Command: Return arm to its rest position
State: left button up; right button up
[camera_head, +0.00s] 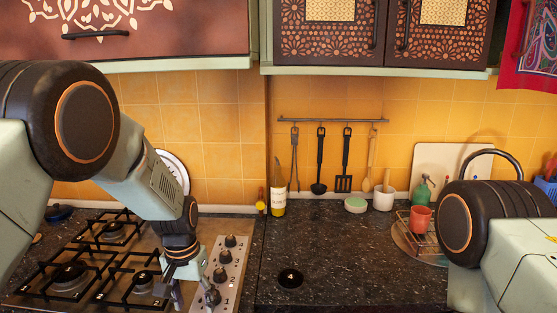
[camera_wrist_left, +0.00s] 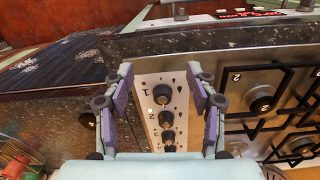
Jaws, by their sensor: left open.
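My left arm comes in from the left in the head view and bends down over the stove. My left gripper (camera_head: 188,285) hangs over the knob panel at the stove's right side. In the left wrist view the left gripper (camera_wrist_left: 158,105) is open, with its two purple-padded fingers apart on either side of the knob panel (camera_wrist_left: 146,92). Nothing is between the fingertips but the view of the panel and its black knobs (camera_wrist_left: 161,94). My right arm shows at the right of the head view; its gripper is out of view.
The gas stove (camera_head: 95,262) has black grates. A red cup (camera_head: 420,219) stands on a rack near my right arm. Utensils (camera_head: 321,160) hang on the tiled wall below cabinets (camera_head: 330,35).

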pick_arm(q)
jog(key=s+a+f, duration=0.4)
jog(key=s+f, duration=0.8)
jog(key=f, duration=0.2)
jog(key=s+a+f+n, duration=0.1)
jog(key=s+f+n, duration=0.1)
jog(key=s, duration=2.2)
notch_tip(320, 180, down, 17)
jog(key=b, duration=1.6)
jog(key=shift+w+b, duration=0.35)
jog(key=shift+b, duration=0.05)
pick_arm(e)
notch_tip(320, 180, down, 17)
jog(key=shift+w+a, duration=0.2)
jog(key=shift+w, duration=0.2)
jog(key=shift+r, duration=0.2)
